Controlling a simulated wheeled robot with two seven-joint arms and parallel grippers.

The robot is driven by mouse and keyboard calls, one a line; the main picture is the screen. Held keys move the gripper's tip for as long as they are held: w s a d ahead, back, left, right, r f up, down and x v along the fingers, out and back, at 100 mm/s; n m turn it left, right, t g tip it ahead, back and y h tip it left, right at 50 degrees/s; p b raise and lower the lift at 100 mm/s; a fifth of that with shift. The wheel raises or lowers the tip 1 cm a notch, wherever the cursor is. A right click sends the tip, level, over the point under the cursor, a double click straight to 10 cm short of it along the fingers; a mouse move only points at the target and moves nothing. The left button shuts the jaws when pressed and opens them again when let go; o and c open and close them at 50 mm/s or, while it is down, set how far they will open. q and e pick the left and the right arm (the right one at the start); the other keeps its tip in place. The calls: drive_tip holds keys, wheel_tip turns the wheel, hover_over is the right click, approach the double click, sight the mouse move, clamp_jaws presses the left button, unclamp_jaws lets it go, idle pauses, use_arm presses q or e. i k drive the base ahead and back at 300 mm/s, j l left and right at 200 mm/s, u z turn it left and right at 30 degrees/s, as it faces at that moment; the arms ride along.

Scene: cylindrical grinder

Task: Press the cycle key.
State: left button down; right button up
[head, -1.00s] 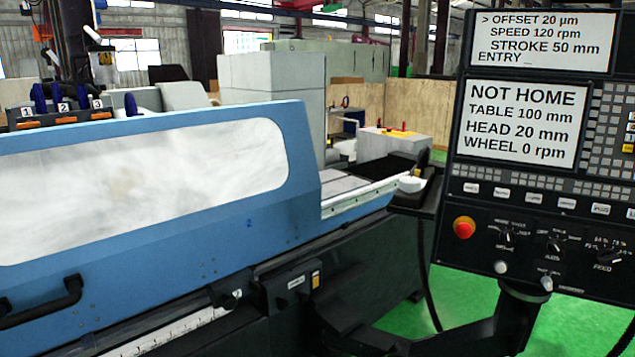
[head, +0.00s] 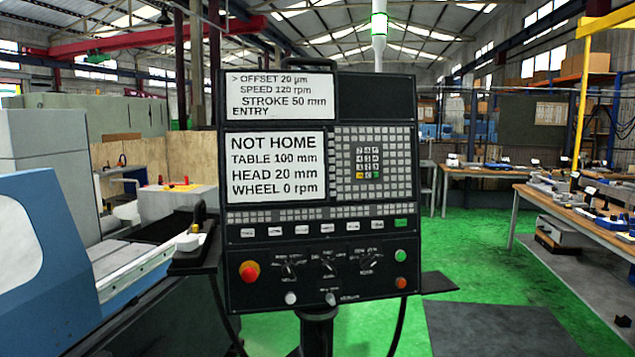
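The control panel (head: 262,216) stands upright in the middle of the head view. Its upper screen (head: 280,97) reads OFFSET 20 µm, SPEED 120 rpm, STROKE 50 mm and an ENTRY line. Its lower screen (head: 276,165) reads NOT HOME, TABLE 100 mm, HEAD 20 mm, WHEEL 0 rpm. Below is a row of white keys with a green key (head: 401,222) at its right end. A round green button (head: 400,255) sits above an orange-red one (head: 401,282). The key labels are too small to read, so I cannot tell which is the cycle key. Neither gripper is in view.
A red emergency stop (head: 249,271) sits at the panel's lower left, with rotary knobs beside it. The blue grinder (head: 75,270) stands at the left. Workbenches (head: 570,200) with parts stand at the right. The green floor (head: 465,255) between panel and benches is mostly clear.

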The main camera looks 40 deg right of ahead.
sight(398, 222)
drive_tip(key=z, duration=1.65)
